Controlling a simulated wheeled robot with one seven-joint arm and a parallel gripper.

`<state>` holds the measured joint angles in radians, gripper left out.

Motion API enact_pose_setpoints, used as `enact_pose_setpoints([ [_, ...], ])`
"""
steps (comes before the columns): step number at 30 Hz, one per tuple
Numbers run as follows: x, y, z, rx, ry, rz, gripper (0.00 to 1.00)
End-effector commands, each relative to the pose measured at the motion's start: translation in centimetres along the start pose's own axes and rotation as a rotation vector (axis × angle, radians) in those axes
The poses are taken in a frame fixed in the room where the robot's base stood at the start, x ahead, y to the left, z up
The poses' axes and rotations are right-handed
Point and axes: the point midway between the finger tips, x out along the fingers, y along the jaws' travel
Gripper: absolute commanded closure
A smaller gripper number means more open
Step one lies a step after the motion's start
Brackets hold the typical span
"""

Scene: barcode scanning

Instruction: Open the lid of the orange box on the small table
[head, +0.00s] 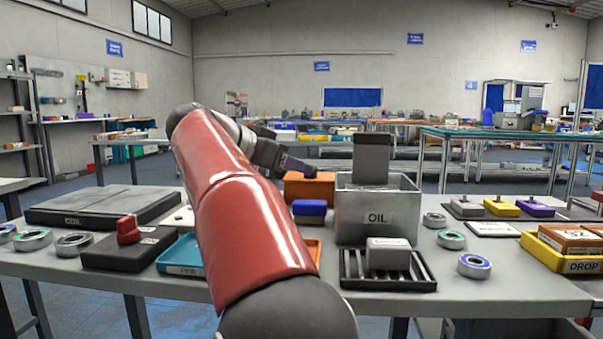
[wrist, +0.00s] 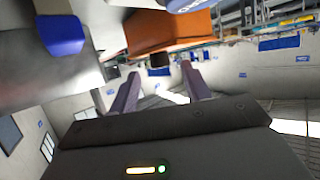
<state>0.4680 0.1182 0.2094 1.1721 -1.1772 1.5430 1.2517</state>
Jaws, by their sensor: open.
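The orange box (head: 314,192) stands at the back of the near table, left of the grey OIL bin, partly hidden by my gripper and a blue block. In the wrist view the orange box (wrist: 172,32) is just beyond the fingertips, with a small dark part (wrist: 160,58) at its lower edge. I cannot tell the lid apart from the body. My gripper (head: 305,171) is at the box's upper left in the head view. Its two purple fingers (wrist: 160,72) are spread apart with nothing between them; contact with the box is not clear.
The OIL bin (head: 352,222), with a dark upright piece in it, stands right of the box. A blue-topped block (head: 310,209) sits in front; a black slotted tray (head: 388,284) is nearer. A COIL case (head: 100,208) is left. My red arm hides the middle of the table.

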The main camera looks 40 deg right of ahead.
Motion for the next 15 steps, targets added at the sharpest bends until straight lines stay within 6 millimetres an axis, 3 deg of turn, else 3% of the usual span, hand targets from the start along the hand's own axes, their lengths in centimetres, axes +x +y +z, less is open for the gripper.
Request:
enact_pose_setpoints([
  [6,2.7,0.0,0.1,-0.001,0.000,0.002,0.52],
  [15,3.2,0.0,0.0,-0.001,0.000,-0.001,0.52],
])
